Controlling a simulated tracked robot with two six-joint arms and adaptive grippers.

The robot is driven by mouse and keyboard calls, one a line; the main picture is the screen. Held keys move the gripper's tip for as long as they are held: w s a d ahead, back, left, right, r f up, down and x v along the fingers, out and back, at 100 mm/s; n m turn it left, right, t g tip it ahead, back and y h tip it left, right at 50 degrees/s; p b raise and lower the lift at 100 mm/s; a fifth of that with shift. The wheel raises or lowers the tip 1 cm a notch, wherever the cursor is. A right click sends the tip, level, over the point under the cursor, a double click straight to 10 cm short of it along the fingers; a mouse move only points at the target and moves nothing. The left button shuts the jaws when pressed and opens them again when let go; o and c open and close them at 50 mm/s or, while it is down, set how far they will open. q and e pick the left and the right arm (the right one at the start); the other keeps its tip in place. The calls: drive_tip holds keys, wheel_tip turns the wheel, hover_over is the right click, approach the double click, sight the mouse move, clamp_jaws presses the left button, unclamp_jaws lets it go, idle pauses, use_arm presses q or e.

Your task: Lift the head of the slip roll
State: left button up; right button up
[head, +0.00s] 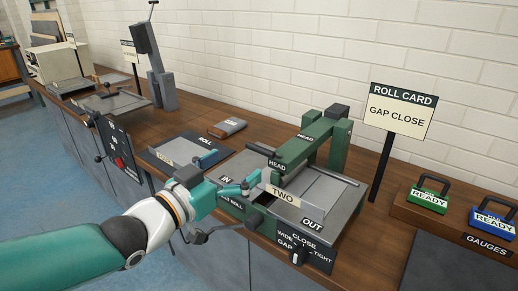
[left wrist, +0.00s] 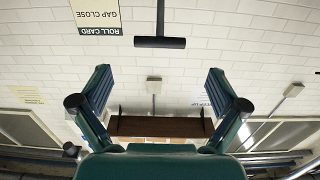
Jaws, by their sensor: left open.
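The slip roll (head: 342,196) is a green and grey machine on the wooden bench, with labels IN, OUT and TWO. Its green head (head: 296,149), labelled HEAD twice, slopes down from a rear post toward the front left. My left gripper (head: 250,185) is over the IN side, just left of the head's low front end; contact cannot be told. In the left wrist view my left gripper (left wrist: 158,88) is open, with its fingers wide apart and nothing clearly held. A dark crossbar (left wrist: 160,43) shows beyond the fingertips. My right gripper is not in view.
The roll card (head: 399,110), reading GAP CLOSE, stands on a post behind right. A gap knob (head: 297,257) is on the machine's front. Green (head: 429,195) and blue (head: 492,219) gauges marked READY sit at right. A ROLL-labelled tray (head: 170,151) lies at left.

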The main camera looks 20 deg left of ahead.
sight(258, 149)
use_arm(q)
drive_tip(key=x, duration=0.8)
drive_tip(key=shift+w+d+p, duration=0.1)
drive_tip(key=shift+w+p, duration=0.05)
drive_tip(key=shift+p, duration=0.2)
